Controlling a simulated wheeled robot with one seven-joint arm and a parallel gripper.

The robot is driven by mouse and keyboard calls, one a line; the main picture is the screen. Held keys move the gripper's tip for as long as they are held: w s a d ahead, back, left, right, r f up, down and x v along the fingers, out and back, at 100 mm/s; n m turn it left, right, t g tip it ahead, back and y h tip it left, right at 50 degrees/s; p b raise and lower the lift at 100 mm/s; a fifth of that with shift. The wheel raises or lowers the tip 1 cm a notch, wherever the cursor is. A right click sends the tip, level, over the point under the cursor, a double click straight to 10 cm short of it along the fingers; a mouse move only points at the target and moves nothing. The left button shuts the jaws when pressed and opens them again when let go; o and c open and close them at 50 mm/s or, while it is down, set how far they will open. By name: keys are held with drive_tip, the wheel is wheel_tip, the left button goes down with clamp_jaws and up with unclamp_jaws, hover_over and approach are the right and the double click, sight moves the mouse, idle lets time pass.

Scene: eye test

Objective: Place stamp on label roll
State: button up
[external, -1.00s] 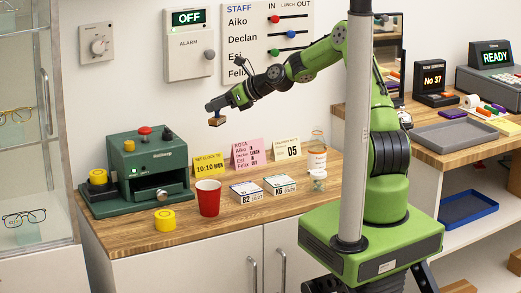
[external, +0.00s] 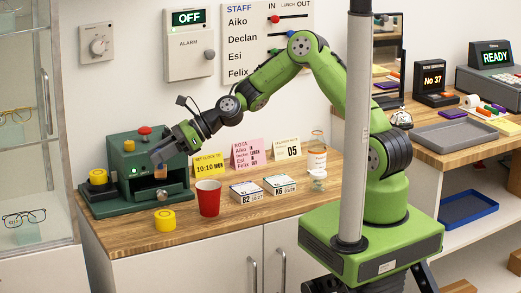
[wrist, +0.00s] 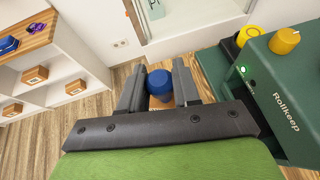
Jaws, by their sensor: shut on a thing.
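My gripper (external: 163,156) is shut on the stamp (external: 161,172) and holds it in the air in front of the green Rollkeep machine (external: 125,193). In the wrist view, the stamp's blue handle (wrist: 158,80) sits between the two fingers (wrist: 160,72), with a bit of wooden base below. A short yellow cylinder (external: 165,220), which looks like the label roll, lies on the wooden counter in front of the machine, lower in the picture than the stamp and apart from it. A yellow piece (external: 98,177) on black stands at the machine's left.
A red cup (external: 208,198) stands right of the yellow cylinder. Boxes B2 (external: 246,192) and K6 (external: 279,184), note cards (external: 248,154) and a bottle (external: 317,158) stand farther right. Knobs (external: 145,130) rise from the machine's top. The counter front (external: 135,241) is clear.

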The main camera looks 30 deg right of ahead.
drive_tip(key=b, duration=0.3)
hover_over(166, 213)
drive_tip(key=f, duration=1.1)
drive_tip(key=shift+s+a, duration=0.2)
drive_tip(key=shift+a, duration=0.1)
drive_tip(key=o, duration=1.1)
drive_tip(key=shift+f, duration=0.1)
drive_tip(key=shift+c, duration=0.2)
drive_tip(key=shift+w+d+r, duration=0.1)
drive_tip(key=shift+d+r, duration=0.15)
drive_tip(key=shift+r, duration=0.05)
drive_tip(key=p+v, duration=0.2)
drive_tip(key=v, duration=0.9)
drive_tip(key=shift+s+d, duration=0.2)
drive_tip(key=shift+d, duration=0.05)
